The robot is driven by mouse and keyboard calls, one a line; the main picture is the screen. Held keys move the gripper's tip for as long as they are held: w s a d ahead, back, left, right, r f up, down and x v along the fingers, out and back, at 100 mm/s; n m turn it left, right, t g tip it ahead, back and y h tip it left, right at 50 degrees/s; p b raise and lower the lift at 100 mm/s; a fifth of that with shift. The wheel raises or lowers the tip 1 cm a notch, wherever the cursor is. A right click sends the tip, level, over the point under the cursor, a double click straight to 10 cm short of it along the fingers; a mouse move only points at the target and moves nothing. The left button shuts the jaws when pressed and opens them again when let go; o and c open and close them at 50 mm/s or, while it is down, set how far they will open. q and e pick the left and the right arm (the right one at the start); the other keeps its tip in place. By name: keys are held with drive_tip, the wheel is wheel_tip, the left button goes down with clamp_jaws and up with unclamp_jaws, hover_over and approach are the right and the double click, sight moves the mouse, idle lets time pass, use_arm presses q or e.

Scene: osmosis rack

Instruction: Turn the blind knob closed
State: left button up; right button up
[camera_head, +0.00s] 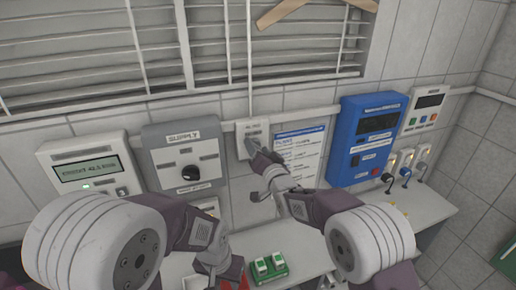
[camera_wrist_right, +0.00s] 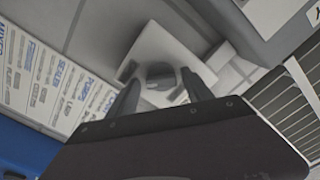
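The blind knob is on a small white wall plate (camera_head: 243,126) below the blind cord. In the right wrist view the grey knob (camera_wrist_right: 160,72) sits in the middle of the tilted white plate. My right gripper (camera_head: 254,152) is at the plate and partly covers the knob in the head view. In the right wrist view its two fingers (camera_wrist_right: 160,93) are apart, on either side of the knob; contact cannot be told. The window blind (camera_head: 90,62) has gaps between its slats. My left gripper (camera_head: 220,272) is low over the counter, its fingers unclear.
A grey box with a black knob (camera_head: 168,139) and a display box (camera_head: 70,180) are left of the plate. A poster (camera_head: 312,133), a blue box (camera_head: 348,150) and a white panel (camera_head: 439,95) are right. Green switches (camera_head: 270,268) lie on the counter (camera_head: 285,240).

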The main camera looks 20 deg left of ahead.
drive_tip(key=shift+s+a, duration=0.1)
drive_tip(key=shift+a, duration=0.05)
clamp_jaws()
drive_tip(key=shift+f+n+b, duration=0.15)
drive_tip(key=shift+n+b, duration=4.9)
drive_tip(key=shift+n, duration=1.65)
drive_tip(key=shift+f+n+b, duration=0.1)
drive_tip(key=shift+n+b, duration=4.95)
drive_tip(key=shift+n, duration=1.95)
drive_tip(key=shift+o, duration=0.3)
unclamp_jaws()
drive_tip(key=shift+o, duration=0.9)
drive_tip(key=shift+r, duration=0.15)
